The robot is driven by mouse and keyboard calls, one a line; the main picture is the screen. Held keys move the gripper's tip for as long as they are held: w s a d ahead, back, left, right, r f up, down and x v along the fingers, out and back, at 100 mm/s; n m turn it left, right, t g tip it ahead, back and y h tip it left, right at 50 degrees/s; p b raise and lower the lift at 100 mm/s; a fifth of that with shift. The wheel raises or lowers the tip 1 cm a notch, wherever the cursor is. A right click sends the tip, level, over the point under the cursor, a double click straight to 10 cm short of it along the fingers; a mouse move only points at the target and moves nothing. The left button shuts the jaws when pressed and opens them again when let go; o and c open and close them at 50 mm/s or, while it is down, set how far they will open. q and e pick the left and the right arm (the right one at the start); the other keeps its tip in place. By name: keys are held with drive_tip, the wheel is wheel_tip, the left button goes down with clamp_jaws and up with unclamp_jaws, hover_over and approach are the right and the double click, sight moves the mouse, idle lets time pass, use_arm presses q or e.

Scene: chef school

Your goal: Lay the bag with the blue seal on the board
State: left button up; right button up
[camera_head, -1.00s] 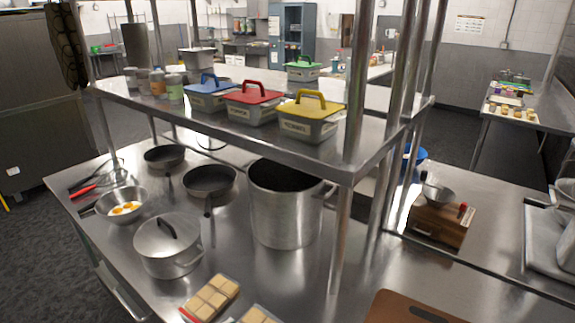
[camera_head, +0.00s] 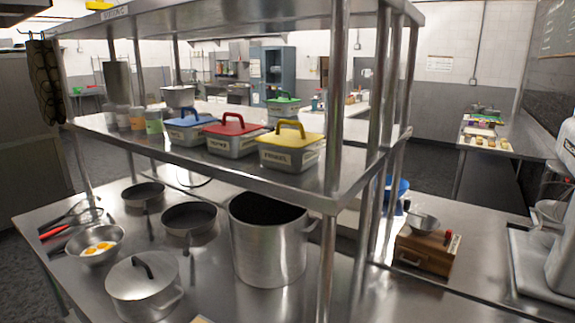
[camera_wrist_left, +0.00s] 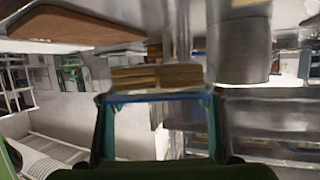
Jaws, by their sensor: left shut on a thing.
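In the left wrist view, my left gripper (camera_wrist_left: 158,100) is shut on the bag with the blue seal (camera_wrist_left: 156,78). The blue strip lies between the fingertips, and tan blocks show in the bag just beyond it. The brown board (camera_wrist_left: 70,27) is at the upper left of that view, apart from the bag. The head view shows neither gripper and not the board; only a small pale corner of something shows at its bottom edge. My right gripper is in neither view.
In the head view, a large pot (camera_head: 268,245), a lidded pot (camera_head: 143,290), pans (camera_head: 189,218) and a bowl with eggs (camera_head: 96,246) stand on the steel counter. A shelf (camera_head: 215,165) with lidded tubs spans above. A wooden box (camera_head: 427,253) stands to the right.

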use_arm(q)
drive_tip(key=shift+w+a+r+m, duration=0.1)
drive_tip(key=shift+a+r+m, duration=0.05)
drive_tip(key=shift+r, duration=0.35)
drive_tip(key=shift+a+r+m, duration=0.15)
drive_tip(key=shift+r, duration=0.35)
drive_tip(key=shift+f, duration=0.1)
drive_tip(key=shift+d+f+h, duration=0.1)
drive_tip(key=shift+d+h, duration=0.1)
drive_tip(key=shift+h, duration=0.1)
